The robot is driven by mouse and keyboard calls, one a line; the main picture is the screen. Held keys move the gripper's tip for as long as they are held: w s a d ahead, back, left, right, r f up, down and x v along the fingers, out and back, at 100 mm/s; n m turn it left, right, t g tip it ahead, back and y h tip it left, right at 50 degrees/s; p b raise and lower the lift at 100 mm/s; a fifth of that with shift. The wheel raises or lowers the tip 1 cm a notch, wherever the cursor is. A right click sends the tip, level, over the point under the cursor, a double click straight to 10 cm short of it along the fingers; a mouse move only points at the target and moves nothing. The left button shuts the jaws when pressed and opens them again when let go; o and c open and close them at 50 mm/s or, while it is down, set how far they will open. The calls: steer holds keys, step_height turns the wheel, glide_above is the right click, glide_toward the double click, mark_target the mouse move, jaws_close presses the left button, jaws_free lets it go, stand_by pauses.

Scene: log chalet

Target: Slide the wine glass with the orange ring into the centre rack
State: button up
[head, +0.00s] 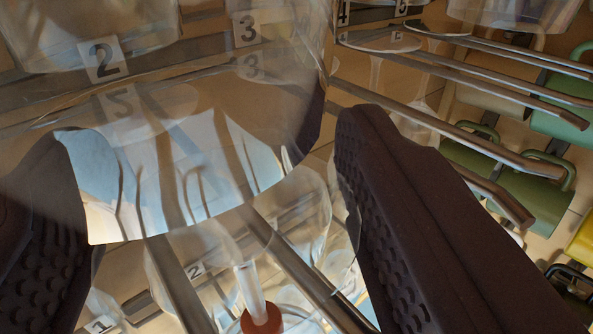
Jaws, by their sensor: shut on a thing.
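The wine glass (225,110) is large, clear and close to the camera, with its bowl between the fingers. My gripper (210,128) is shut on it, one dark ridged finger on each side. A clear stem shows low in the picture with an orange ring (262,319) around it; it appears to belong to the held glass, but refraction blurs the link. The rack's metal rails (300,275) run diagonally behind and below the glass, seen partly through it. The stem appears between two rails; whether it is inside a slot or only in line with it, I cannot tell.
Number plates 2 (104,59) and 3 (247,29) show at the top, and plate 1 (101,325) at bottom left. More rails (450,75) with clear glasses (383,38) are at upper right. Green mugs (530,200) and a yellow mug (583,243) are at the right.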

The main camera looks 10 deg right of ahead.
steer(key=shift+w+a+f, duration=0.15)
steer(key=shift+w+a, duration=0.05)
steer(key=shift+w, duration=0.05)
steer(key=o, duration=0.7)
steer(key=shift+w+a, duration=0.1)
steer(key=shift+o, duration=0.9)
steer(key=shift+w+f, duration=0.1)
steer(key=shift+d, duration=0.2)
